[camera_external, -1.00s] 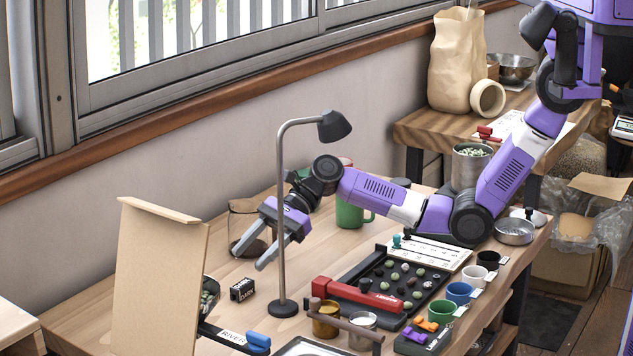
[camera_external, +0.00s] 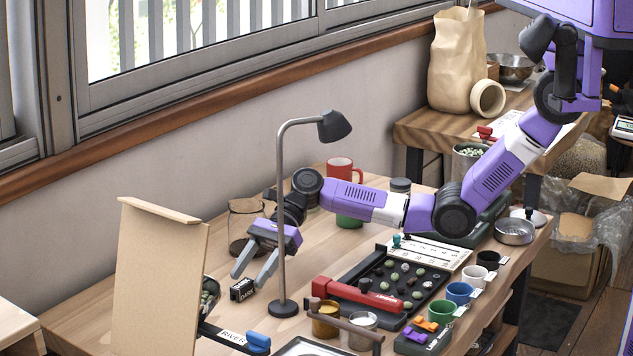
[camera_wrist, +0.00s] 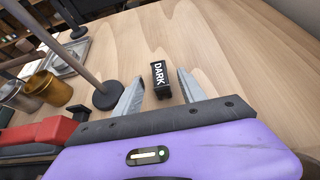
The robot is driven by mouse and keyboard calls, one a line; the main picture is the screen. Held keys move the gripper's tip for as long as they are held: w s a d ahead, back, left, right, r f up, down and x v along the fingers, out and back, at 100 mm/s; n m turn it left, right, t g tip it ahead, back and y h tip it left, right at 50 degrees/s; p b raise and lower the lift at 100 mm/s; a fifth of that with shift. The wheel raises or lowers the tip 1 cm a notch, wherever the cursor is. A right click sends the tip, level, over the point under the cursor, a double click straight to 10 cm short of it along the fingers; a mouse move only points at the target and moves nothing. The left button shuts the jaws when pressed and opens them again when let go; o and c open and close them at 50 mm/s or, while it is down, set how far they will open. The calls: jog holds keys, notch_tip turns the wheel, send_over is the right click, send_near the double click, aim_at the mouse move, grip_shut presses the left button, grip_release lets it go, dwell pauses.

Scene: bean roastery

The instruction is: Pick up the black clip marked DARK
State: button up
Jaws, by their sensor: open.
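The black clip (camera_external: 242,289) with white DARK lettering lies on the wooden table, left of the lamp's base. The open gripper also shows in the wrist view (camera_wrist: 158,88). I cannot tell the exact gap between the fingertips and the clip.
The desk lamp (camera_external: 283,230) stands close to my gripper, its base (camera_wrist: 107,96) left of the clip. A tan upright board (camera_external: 155,280) stands left. A glass jar (camera_external: 245,228) is behind. Bare wood extends beyond the clip.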

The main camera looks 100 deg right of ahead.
aim_at(243, 283)
jog(key=shift+x, duration=1.95)
jog(key=shift+r, duration=0.1)
grip_shut()
jog(key=shift+r, duration=0.1)
